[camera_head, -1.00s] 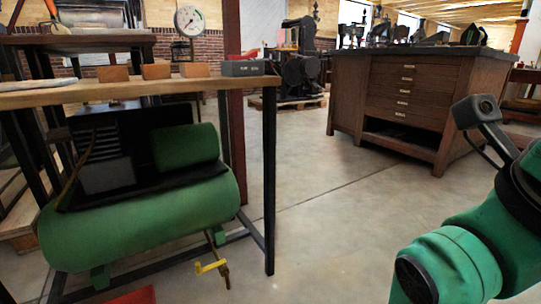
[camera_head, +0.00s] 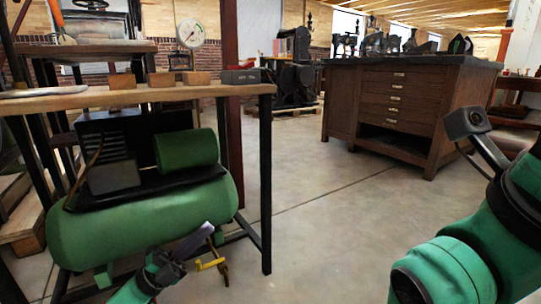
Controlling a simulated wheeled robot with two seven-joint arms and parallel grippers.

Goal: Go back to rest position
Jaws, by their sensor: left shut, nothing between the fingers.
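My left gripper (camera_head: 203,236) shows low in the head view, in front of the green tank and close to a yellow valve handle. Its fingers are shut with nothing between them and point up and to the right. My green and black left forearm comes in from the bottom edge behind it. My right arm fills the lower right, with green and black links. The fingers of my right gripper are not in view.
A wooden workbench (camera_head: 60,101) with several small blocks stands at left. Under it is a green compressor tank (camera_head: 130,222) with a yellow handle (camera_head: 212,264). A brown drawer cabinet (camera_head: 400,112) stands back right. The concrete floor (camera_head: 320,215) between them is clear.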

